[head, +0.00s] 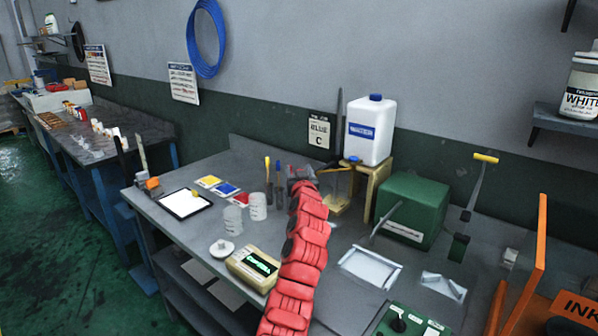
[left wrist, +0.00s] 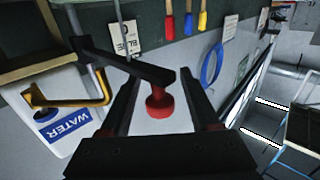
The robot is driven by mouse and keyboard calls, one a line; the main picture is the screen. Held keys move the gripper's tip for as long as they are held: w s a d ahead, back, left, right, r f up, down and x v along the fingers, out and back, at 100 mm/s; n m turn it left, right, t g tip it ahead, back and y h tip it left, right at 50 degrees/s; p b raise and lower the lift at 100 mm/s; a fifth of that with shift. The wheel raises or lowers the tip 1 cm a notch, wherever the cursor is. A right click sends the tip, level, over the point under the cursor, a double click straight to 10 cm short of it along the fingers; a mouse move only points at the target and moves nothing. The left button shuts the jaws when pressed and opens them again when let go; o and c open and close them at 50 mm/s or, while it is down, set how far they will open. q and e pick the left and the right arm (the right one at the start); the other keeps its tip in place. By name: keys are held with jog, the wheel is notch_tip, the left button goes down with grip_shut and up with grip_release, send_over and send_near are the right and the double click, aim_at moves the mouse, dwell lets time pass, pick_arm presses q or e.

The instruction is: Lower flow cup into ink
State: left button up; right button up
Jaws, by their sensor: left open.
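My left arm reaches over the bench in the head view, with its gripper (head: 299,178) near the back, small and partly hidden by the arm. In the left wrist view the gripper (left wrist: 160,84) is open, its two dark fingers apart. A red knob on a dark bar (left wrist: 160,103) shows between the fingers; I cannot tell whether it touches them. I cannot clearly pick out the flow cup or the ink surface. Two pale translucent cups (head: 232,219) (head: 258,206) stand left of my arm. My right gripper is not in view.
A white water jug (head: 369,130) on a wooden stand (head: 377,180) and a green box (head: 411,208) stand to the right. A display device (head: 253,268) and a white lidded item (head: 222,248) lie in front. An orange frame (head: 533,262) rises at the far right.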

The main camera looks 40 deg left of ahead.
pick_arm(q)
jog(key=b+v, duration=0.2)
jog(key=v, duration=1.5)
jog(key=shift+s, duration=0.1)
